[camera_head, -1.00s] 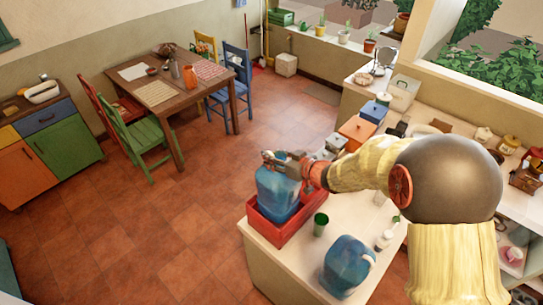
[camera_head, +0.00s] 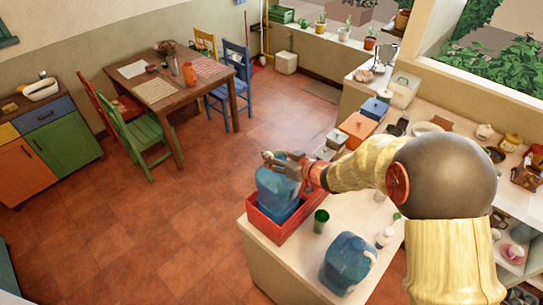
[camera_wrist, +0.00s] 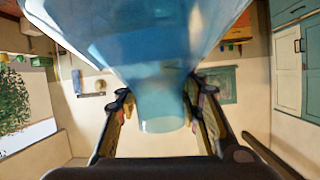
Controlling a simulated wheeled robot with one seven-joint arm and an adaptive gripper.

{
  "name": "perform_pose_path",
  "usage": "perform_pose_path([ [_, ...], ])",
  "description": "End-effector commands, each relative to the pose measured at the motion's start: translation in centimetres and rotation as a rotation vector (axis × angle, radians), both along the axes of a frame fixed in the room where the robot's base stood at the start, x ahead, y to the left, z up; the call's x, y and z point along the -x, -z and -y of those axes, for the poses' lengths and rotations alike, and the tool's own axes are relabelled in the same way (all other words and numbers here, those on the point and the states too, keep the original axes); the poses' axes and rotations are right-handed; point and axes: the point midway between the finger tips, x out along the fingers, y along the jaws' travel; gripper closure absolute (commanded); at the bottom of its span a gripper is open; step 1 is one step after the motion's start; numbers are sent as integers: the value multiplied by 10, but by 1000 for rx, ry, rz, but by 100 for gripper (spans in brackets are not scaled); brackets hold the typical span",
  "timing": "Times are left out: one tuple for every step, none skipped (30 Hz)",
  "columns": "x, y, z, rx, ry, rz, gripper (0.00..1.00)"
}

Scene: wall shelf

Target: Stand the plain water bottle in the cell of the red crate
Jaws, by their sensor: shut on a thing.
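A large blue water bottle (camera_head: 277,195) stands upright or nearly so in the red crate (camera_head: 284,231) at the counter's end. My gripper (camera_head: 283,160) is at its top, shut on its neck. In the wrist view, the fingers of my gripper (camera_wrist: 160,112) lie on both sides of the neck, and the blue bottle (camera_wrist: 140,40) fills the upper middle.
A green cup (camera_head: 321,221) stands on the counter between the crate and the second bottle. A small white bottle (camera_head: 386,236) stands farther right. Boxes, including an orange one (camera_head: 357,127), line the counter behind my arm. Open floor lies left of the counter.

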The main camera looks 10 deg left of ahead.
Motion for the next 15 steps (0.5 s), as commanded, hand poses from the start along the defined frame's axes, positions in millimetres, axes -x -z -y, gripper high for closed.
perform_pose_path([
  [0, 1, 0, -1, 0, 1, 100],
  [0, 2, 0, -1, 0, 1, 100],
  [0, 3, 0, -1, 0, 1, 100],
  [0, 4, 0, -1, 0, 1, 100],
  [0, 4, 0, 0, 0, 1, 100],
  [0, 5, 0, 0, 0, 1, 100],
  [0, 6, 0, 0, 0, 1, 100],
  [0, 7, 0, 0, 0, 1, 100],
  [0, 7, 0, 0, 0, 1, 100],
  [0, 8, 0, 0, 0, 1, 100],
  [0, 9, 0, 0, 0, 1, 100],
  [0, 10, 0, 0, 0, 1, 100],
  [0, 10, 0, 0, 0, 1, 100],
  [0, 11, 0, 0, 0, 1, 100],
  [0, 12, 0, 0, 0, 1, 100],
])
